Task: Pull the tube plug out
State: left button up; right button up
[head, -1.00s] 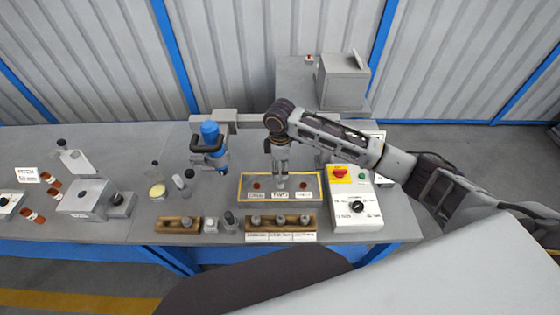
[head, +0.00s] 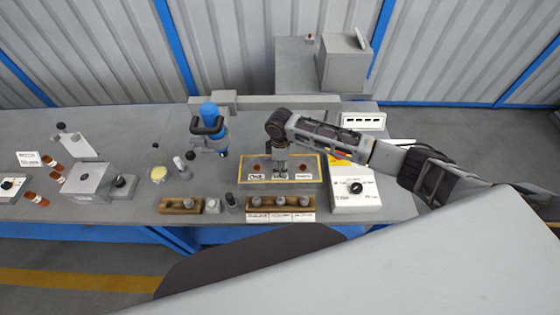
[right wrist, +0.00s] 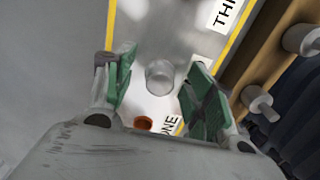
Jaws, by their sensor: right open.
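A yellow-edged plate (head: 243,179) lies on the bench below my right gripper. A grey, round-topped cylinder (right wrist: 160,76), which looks like the tube plug, stands on it between my fingers in the right wrist view. My right gripper (head: 280,173) points down over the plate's middle. Its green-padded fingers (right wrist: 163,90) are open, one on each side of the cylinder, with gaps visible. In the head view the gripper hides the cylinder. Reddish-brown pieces sit on the plate at left (head: 256,168) and right (head: 305,167); one shows in the wrist view (right wrist: 143,123). My left gripper is out of view.
A wooden rack (head: 281,214) with grey knobbed parts stands in front of the plate. A white control box (head: 355,201) is to the right, a blue-topped device (head: 209,125) to the left. A grey box (head: 343,62) stands behind.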

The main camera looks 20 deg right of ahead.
aim_at(280, 163)
grip_shut()
dwell(0.4)
jog(key=shift+r+p, duration=1.05)
jog(key=shift+p, duration=0.25)
jog(key=shift+r+p, duration=0.7)
jog(key=shift+r, duration=0.3)
jog(key=shift+r, duration=0.45)
jog(key=shift+r, duration=0.45)
